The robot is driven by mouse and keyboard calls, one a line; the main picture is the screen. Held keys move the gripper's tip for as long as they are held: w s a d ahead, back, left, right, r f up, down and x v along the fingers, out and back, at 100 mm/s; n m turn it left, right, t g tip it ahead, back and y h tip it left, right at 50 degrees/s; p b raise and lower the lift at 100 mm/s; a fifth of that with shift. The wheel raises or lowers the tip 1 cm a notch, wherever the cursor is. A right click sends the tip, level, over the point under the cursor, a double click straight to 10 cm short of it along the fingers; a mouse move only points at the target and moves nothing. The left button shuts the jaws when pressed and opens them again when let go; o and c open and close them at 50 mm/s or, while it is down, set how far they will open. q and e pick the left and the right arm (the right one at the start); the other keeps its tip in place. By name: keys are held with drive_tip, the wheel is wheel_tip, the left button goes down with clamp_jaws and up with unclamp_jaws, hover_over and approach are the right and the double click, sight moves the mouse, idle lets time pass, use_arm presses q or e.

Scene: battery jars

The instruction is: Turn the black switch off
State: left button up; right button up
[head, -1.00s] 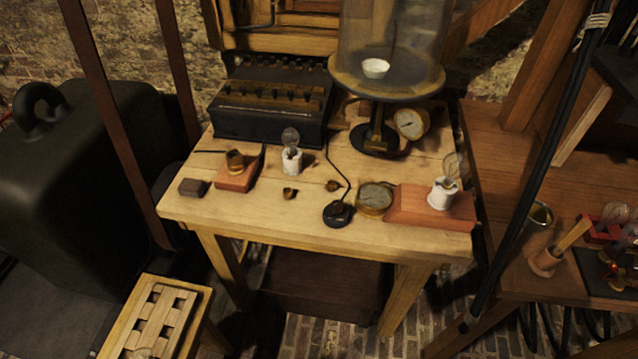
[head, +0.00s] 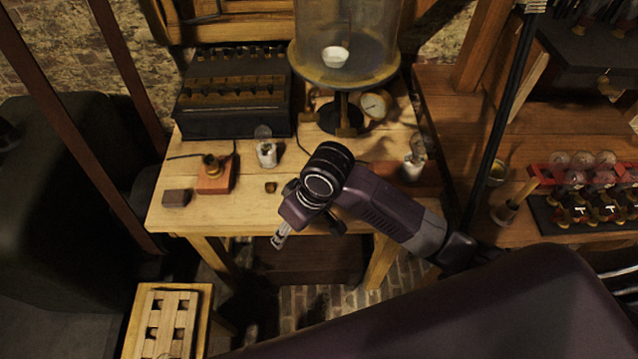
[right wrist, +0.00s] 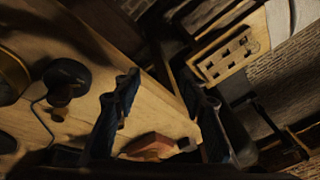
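The black switch (right wrist: 66,78), a round black piece with a thin dark cord, is on the wooden table (right wrist: 110,45) at the left of the right wrist view. In the head view my right arm hides it. My right gripper (head: 309,231) is over the table's front edge in the head view, pointing down. In the right wrist view my right gripper (right wrist: 160,97) has its two dark fingers apart with nothing between them. The switch lies outside the fingers, left of the left one. My left gripper is not in view.
A bulb in a white socket (head: 267,153), a small reddish wooden block (head: 214,179) and a dark block (head: 177,198) stand on the table's left. A black box (head: 234,100) and a glass bell jar (head: 345,35) stand behind. A side bench (head: 480,130) is at right.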

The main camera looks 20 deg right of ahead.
drive_tip(key=w+d+r+h, duration=0.1)
drive_tip(key=w+d+r, duration=0.1)
drive_tip(key=d, duration=0.1)
drive_tip(key=w+d+r+m+g+h, duration=0.1)
drive_tip(key=w+d+r, duration=0.2)
drive_tip(key=w+d+r+h, duration=0.1)
drive_tip(key=w+d+r, duration=0.1)
drive_tip(key=w+d, duration=0.1)
drive_tip(key=shift+w+d+r+g, duration=0.2)
drive_tip(key=shift+w+d+g, duration=0.05)
drive_tip(key=shift+g, duration=0.05)
drive_tip(key=shift+w+d+r, duration=0.1)
drive_tip(key=shift+d, duration=0.1)
drive_tip(key=shift+f+m, duration=0.25)
drive_tip(key=shift+m, duration=0.05)
wheel_tip(320, 180, down, 7)
drive_tip(key=shift+f+p, duration=0.1)
drive_tip(key=shift+p, duration=0.65)
drive_tip(key=shift+c, duration=0.2)
clamp_jaws()
